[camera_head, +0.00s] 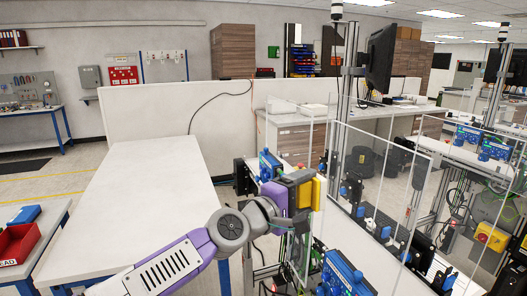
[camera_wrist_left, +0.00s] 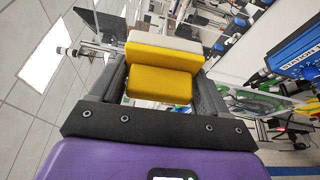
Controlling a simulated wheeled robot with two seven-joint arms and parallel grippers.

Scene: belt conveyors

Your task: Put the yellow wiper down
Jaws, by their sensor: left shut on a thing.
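The yellow wiper (camera_wrist_left: 160,83) is a thick yellow block with a pale strip along its far edge in the left wrist view. My left gripper (camera_wrist_left: 162,88) is shut on it, with one dark finger on each side. In the head view the left arm comes in from the bottom left, and the wiper (camera_head: 315,194) shows as yellow at the gripper's (camera_head: 305,192) far end, partly hidden by it. The wiper is held up in the air beside the conveyor station's frame. My right gripper is not in view.
A long white table (camera_head: 150,185) with a bare top lies left of the gripper. Clear panels and metal posts (camera_head: 345,100) stand close on the right, with blue devices (camera_head: 342,272) nearby. A red bin (camera_head: 18,246) sits at the far left.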

